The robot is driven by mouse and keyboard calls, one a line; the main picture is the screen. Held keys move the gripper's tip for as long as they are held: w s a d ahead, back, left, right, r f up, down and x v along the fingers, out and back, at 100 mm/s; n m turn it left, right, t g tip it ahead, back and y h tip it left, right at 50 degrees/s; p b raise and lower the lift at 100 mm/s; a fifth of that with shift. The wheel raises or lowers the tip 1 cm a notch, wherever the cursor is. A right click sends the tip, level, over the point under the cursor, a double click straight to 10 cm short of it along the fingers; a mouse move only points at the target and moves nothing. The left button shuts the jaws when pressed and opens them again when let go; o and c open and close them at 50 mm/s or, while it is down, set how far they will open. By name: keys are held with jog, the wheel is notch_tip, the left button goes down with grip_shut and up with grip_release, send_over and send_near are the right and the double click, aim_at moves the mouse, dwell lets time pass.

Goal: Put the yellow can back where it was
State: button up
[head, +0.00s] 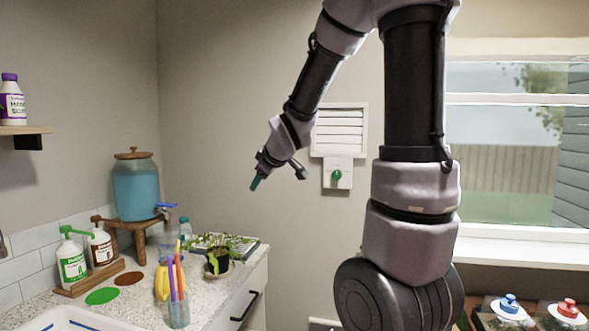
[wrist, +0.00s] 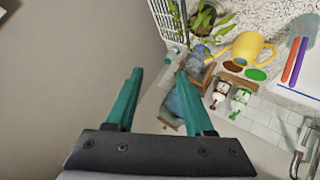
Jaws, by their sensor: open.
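The yellow can (head: 161,284) is a small watering can on the speckled counter, partly hidden behind a glass of coloured sticks in the head view. In the wrist view the yellow can (wrist: 247,48) shows its body, handle and spout, close to the brown and green discs. My gripper (head: 278,176) is in the air above and to the right of the counter, well apart from the can. In the wrist view my gripper (wrist: 159,75) has its teal fingers apart with nothing between them.
A green disc (head: 102,296) and a brown disc (head: 129,278) lie on the counter. Two pump bottles (head: 72,262) stand on a wooden rack behind them.

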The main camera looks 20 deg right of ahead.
jog(key=s+r+m+g, duration=0.1)
jog(key=s+r+m, duration=0.2)
jog(key=s, duration=0.9)
jog(key=s+r+m+g+y, duration=0.1)
jog(key=s+r+m+g, duration=0.1)
jog(key=s+m, duration=0.7)
jog(key=s+r, duration=0.1)
jog(key=s, duration=0.2)
jog(key=shift+s+r+g, duration=0.2)
jog(key=shift+r+g, duration=0.1)
jog(key=shift+r, duration=0.05)
